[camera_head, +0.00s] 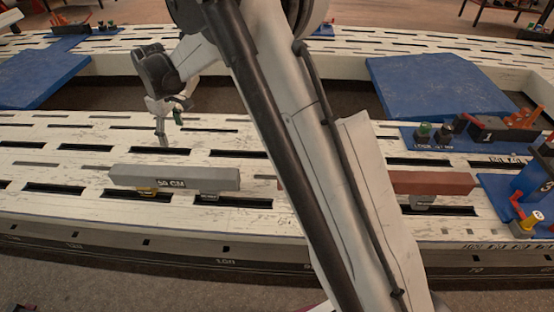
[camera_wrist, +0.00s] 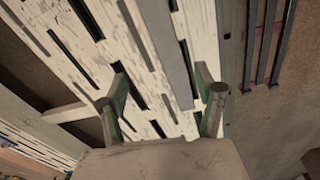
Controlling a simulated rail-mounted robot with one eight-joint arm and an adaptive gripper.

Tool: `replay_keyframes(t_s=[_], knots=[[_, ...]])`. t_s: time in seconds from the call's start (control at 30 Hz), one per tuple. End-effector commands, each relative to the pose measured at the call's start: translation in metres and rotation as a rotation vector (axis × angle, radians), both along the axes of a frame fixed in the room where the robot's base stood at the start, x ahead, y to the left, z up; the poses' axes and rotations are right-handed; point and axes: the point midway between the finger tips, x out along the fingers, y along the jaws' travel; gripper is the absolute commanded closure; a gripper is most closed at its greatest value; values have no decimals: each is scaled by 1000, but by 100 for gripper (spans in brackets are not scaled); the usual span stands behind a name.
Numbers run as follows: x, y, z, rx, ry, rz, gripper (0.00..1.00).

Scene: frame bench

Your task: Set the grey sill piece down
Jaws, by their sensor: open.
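The grey sill piece (camera_head: 175,178), a long bar marked "50 CM", rests near the front edge of the pale slotted bench (camera_head: 60,155). A yellow block and a grey block show under it. My gripper (camera_head: 163,138) is above the bench, behind the piece in the head view, and appears clear of it. In the wrist view my gripper (camera_wrist: 160,69) has its two fingers spread wide. The grey piece (camera_wrist: 170,55) runs lengthwise through the space between them in that view. Nothing is visibly held.
A red-brown bar (camera_head: 430,183) lies on the bench to the right, partly behind my arm. Blue plates (camera_head: 430,88) bridge the gap to the rear bench. Blue and orange fixtures (camera_head: 530,190) stand at the right end. My arm hides the bench's middle.

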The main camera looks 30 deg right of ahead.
Motion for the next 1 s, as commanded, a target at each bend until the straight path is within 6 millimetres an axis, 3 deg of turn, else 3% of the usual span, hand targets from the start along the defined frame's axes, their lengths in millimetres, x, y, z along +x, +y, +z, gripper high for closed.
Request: replay_keyframes(t_s=[0.03, 0.2, 0.5, 0.7, 1.0], knots=[[-10, -9, 17, 5, -15, -26, 34], [-42, -35, 63, 26, -66, -118, 34], [-110, -78, 126, 67, -157, -279, 34], [-163, -103, 153, 100, -216, -383, 34], [-244, -136, 172, 153, -306, -539, 34]])
